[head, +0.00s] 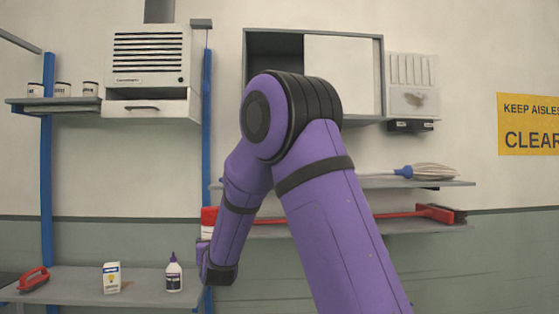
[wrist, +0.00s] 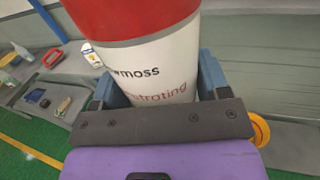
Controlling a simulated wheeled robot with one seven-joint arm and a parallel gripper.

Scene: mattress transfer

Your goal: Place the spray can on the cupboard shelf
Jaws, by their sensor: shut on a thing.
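The spray can (wrist: 145,55) is red and white with printed lettering, and fills the upper middle of the wrist view. My gripper (wrist: 155,88) is shut on it, with a blue finger on either side. In the head view the can (head: 208,217) stands about upright at my gripper (head: 206,245), in front of the blue post and partly hidden by my arm. The wall cupboard (head: 344,75) is up and to the right of the can. Its left part is open and dark inside, and a white panel covers the right. My arm hides the cupboard's lower left.
A grey bench (head: 140,293) at lower left holds a glue bottle (head: 173,273), a small box (head: 111,278) and a red-handled brush (head: 34,279). Middle shelves hold a duster (head: 428,171) and a red broom (head: 430,213). A white vent unit (head: 150,60) hangs left of the cupboard.

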